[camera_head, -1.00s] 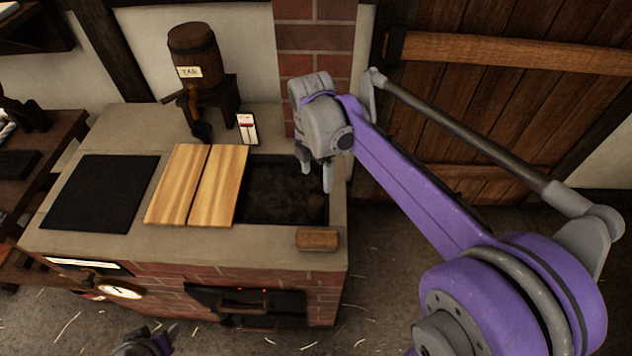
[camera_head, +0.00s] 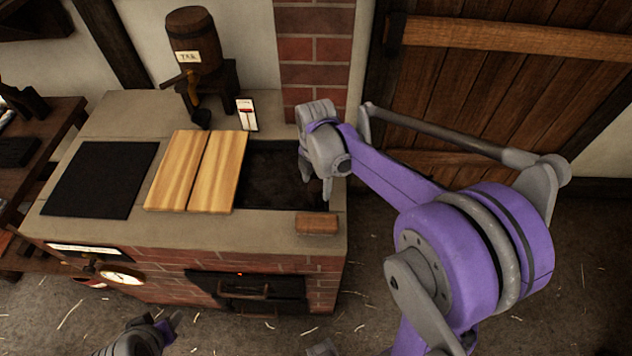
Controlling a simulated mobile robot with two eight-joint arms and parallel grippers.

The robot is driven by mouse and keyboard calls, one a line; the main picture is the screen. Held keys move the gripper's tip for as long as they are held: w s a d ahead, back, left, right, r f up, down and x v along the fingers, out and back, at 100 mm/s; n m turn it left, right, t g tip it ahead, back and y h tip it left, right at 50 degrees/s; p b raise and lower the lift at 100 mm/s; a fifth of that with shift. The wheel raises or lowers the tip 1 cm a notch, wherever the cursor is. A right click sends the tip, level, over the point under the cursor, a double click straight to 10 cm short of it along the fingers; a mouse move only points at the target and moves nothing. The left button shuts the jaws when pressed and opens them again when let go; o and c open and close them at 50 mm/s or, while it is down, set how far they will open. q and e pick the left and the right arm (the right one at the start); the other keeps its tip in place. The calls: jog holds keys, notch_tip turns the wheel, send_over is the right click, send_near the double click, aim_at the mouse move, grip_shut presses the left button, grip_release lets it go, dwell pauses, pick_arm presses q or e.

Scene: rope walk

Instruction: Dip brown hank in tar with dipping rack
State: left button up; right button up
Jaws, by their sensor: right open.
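The tar vat (camera_head: 262,190) is a dark rectangular opening in the top of the brick stove. Its left part is covered by two light wooden boards (camera_head: 196,172). My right gripper (camera_head: 322,188) is open over the right end of the opening, fingers pointing down. I see nothing between its fingers. My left gripper (camera_head: 170,330) shows only in part at the bottom edge; its jaws are too small and dim to read. I cannot make out a brown hank or a dipping rack.
A barrel labelled TAR (camera_head: 193,42) stands on a stand at the back of the stove (camera_head: 90,225). A black plate (camera_head: 100,180) lies at left, a small wooden block (camera_head: 317,223) at front right. A white card with a red mark (camera_head: 246,114) stands behind the vat.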

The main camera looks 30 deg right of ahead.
jog(key=shift+c, duration=0.2)
grip_shut()
dwell(0.3)
jog(key=r+p, duration=0.3)
jog(key=r, duration=0.6)
jog(key=shift+w+p, duration=0.2)
jog(key=shift+p, duration=0.2)
pick_arm(q)
jog(key=r, duration=0.1)
jog(key=w+r, duration=0.1)
jog(key=r, duration=0.1)
jog(key=w+r, duration=0.1)
jog(key=r, duration=0.1)
jog(key=shift+w+r, duration=0.15)
jog(key=shift+r, duration=0.1)
pick_arm(e)
jog(key=shift+s, duration=0.2)
jog(key=shift+o, duration=0.2)
grip_release()
